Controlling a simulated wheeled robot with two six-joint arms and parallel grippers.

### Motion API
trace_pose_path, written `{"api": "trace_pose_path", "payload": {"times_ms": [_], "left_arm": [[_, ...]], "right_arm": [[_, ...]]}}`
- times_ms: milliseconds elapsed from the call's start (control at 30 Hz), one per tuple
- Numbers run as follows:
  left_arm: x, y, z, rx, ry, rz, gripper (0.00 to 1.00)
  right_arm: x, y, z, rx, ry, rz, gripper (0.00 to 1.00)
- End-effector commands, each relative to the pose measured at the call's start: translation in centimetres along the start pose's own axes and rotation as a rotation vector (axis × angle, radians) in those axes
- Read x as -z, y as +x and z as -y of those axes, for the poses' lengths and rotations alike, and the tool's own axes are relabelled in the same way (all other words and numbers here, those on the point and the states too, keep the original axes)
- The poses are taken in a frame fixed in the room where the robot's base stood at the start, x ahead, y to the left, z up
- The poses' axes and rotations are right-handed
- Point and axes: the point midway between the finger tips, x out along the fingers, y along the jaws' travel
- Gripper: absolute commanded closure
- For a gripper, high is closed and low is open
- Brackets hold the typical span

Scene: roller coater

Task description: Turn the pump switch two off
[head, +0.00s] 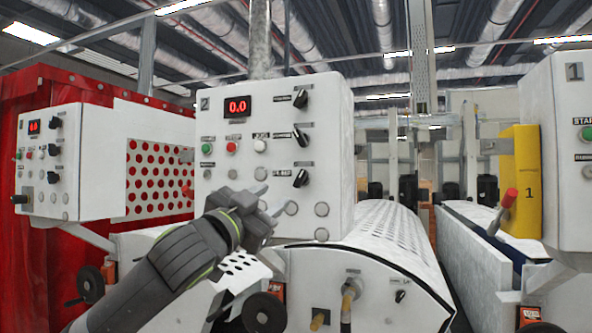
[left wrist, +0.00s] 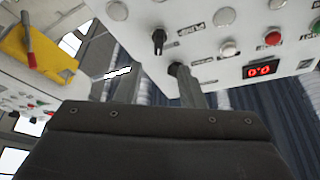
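The white control box marked 2 (head: 235,115) carries a column of three black rotary switches: top (head: 300,98), middle (head: 300,137) and bottom (head: 300,178). Their small labels are too blurred to tell which is the pump switch. My left gripper (head: 272,198) is in front of the box's lower part, below and left of the bottom switch, its fingers apart and empty. The left wrist view shows the panel upside down, with the bottom switch (left wrist: 158,40) clear and the middle switch (left wrist: 178,70) by one fingertip of the gripper (left wrist: 158,75). My right gripper is out of view.
A red display (head: 237,107) reads 0.0, with green, red and white buttons below it. A perforated roller cover (head: 375,222) lies right of the box. Another control box (head: 50,160) stands at left, and a yellow box (head: 522,180) with a red handle at right.

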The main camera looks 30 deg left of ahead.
Motion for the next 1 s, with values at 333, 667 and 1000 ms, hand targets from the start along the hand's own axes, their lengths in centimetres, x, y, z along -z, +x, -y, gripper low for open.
{"api": "trace_pose_path", "payload": {"times_ms": [333, 667, 1000], "left_arm": [[0.3, 4.6, 0.1, -0.003, -0.005, 0.001, 0.65], [0.3, 8.9, 0.1, -0.002, -0.004, 0.001, 0.65], [0.0, 9.9, -0.1, -0.001, 0.001, 0.000, 0.65]], "right_arm": [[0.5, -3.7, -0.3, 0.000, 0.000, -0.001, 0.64], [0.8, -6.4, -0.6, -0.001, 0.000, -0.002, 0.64], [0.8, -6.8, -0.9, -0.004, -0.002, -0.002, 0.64]]}}
